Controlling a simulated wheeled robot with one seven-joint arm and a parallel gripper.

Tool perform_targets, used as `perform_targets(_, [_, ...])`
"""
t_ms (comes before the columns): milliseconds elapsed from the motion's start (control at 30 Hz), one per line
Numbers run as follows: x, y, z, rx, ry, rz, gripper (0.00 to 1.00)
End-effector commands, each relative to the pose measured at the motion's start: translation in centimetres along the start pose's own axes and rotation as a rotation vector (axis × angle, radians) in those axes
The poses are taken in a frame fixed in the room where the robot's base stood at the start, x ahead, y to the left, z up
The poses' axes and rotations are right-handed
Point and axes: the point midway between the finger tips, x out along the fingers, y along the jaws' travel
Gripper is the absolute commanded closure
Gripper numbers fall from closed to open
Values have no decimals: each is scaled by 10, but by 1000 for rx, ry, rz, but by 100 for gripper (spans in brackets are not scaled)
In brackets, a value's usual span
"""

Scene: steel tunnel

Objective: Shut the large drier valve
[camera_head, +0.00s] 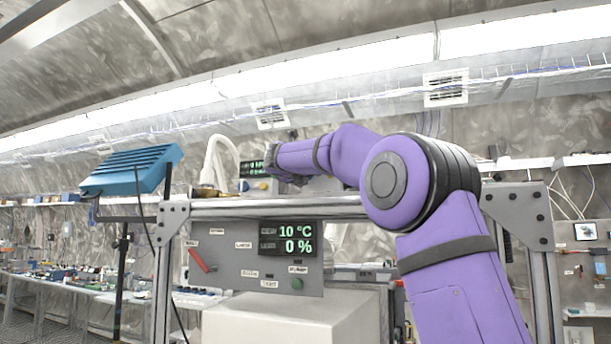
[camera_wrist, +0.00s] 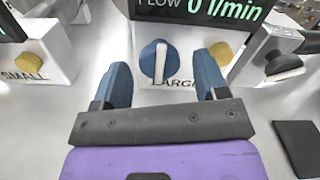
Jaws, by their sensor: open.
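A round blue knob (camera_wrist: 153,55) with a white pointer bar standing nearly upright is on a white block in the wrist view. The label below it is partly hidden and reads like "LARGE" (camera_wrist: 176,85). My gripper (camera_wrist: 161,70) is open, with one blue finger on each side of the knob and gaps between. I cannot tell how far the fingertips are from the block.
A flow display (camera_wrist: 200,10) above the knob reads 0 l/min. A yellow knob (camera_wrist: 221,52) is close to my right finger. Another yellow knob (camera_wrist: 29,61) sits on the block marked SMALL. A black-handled part (camera_wrist: 283,64) stands at right. Below the bench, a panel display (camera_head: 287,239) reads 10 °C, 0 %.

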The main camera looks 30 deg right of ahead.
Motion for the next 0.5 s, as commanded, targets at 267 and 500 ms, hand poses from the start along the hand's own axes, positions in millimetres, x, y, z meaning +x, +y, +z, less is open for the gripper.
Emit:
perform_targets(267, [1,0,0,0,1,0,33])
perform_targets(500, [1,0,0,0,1,0,83])
